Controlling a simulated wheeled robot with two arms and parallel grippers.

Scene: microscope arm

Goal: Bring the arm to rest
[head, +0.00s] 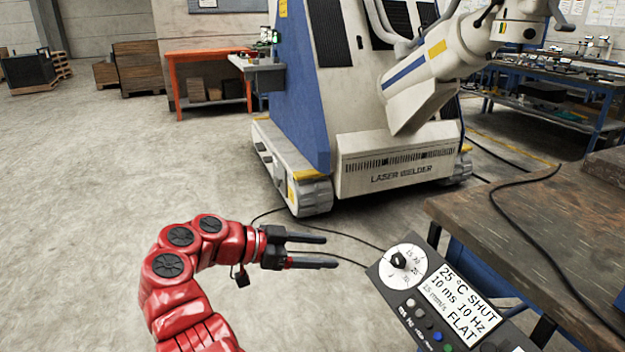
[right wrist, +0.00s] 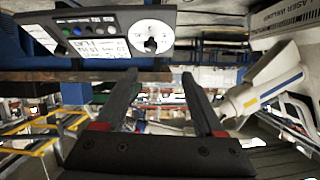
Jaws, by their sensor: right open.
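The laser welder (head: 395,172) is a big white and blue machine at the back centre. Its white arm (head: 425,75) with a blue stripe slants down to the left; the arm also shows at the right of the right wrist view (right wrist: 262,90). A dark control panel (head: 420,328) at bottom right has a white dial with a black knob (head: 399,260), coloured buttons and a display (head: 462,305) reading 25 °C, SHUT, 10 ms, 10 Hz, FLAT. My right gripper (head: 331,251) is open and empty, left of the knob and apart from it. The knob also shows in the right wrist view (right wrist: 151,45). My left gripper is out of view.
A worn brown workbench (head: 540,215) with a black cable (head: 525,225) on it stands behind and right of the panel. An orange table (head: 208,75) and wooden crates stand at the back left. Thin cables lie on the floor by the welder. The floor at left is clear.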

